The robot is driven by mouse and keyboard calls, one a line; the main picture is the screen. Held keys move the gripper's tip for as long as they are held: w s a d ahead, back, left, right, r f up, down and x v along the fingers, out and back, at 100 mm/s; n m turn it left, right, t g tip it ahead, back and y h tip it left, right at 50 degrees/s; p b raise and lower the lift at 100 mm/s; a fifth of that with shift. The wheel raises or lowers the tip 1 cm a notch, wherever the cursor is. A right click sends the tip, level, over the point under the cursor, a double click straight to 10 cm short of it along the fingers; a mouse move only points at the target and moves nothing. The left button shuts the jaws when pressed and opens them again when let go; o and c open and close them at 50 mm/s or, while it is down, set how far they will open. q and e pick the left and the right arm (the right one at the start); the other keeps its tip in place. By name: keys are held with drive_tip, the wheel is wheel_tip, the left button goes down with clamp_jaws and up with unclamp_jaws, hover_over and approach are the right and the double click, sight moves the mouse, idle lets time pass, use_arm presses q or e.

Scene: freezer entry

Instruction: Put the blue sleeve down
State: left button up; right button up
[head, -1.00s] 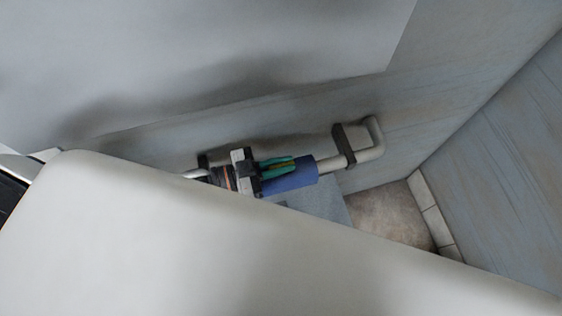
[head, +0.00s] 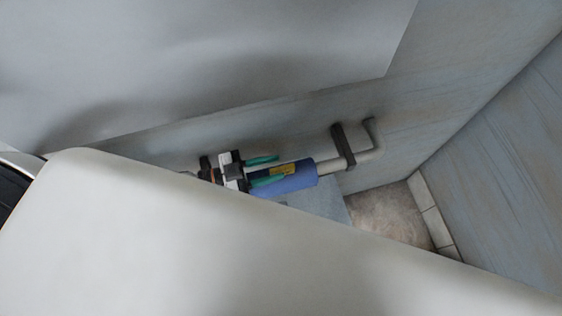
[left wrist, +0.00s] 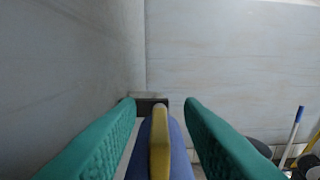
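The blue sleeve (head: 291,178) sits around or against the grey pipe (head: 366,158) along the wall, with a yellow patch on its side. It also shows in the left wrist view (left wrist: 178,158), between and beyond the fingers, with a yellow strip (left wrist: 160,145) along it. My left gripper (head: 264,170) is open, its two green fingers spread on either side of the sleeve. In the left wrist view, gaps show between the fingers (left wrist: 160,110) and the sleeve. My right gripper is not in view.
A dark bracket (head: 343,146) holds the pipe to the wall right of the sleeve. A large pale surface covers the lower part of the head view and hides what lies below. A bare floor patch (head: 385,212) shows at the right.

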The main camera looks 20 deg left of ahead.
use_arm(q)
drive_tip(key=v, duration=0.4)
drive_tip(key=shift+s+a+p, duration=0.15)
drive_tip(key=shift+a+p, duration=0.1)
drive_tip(key=shift+p, duration=0.1)
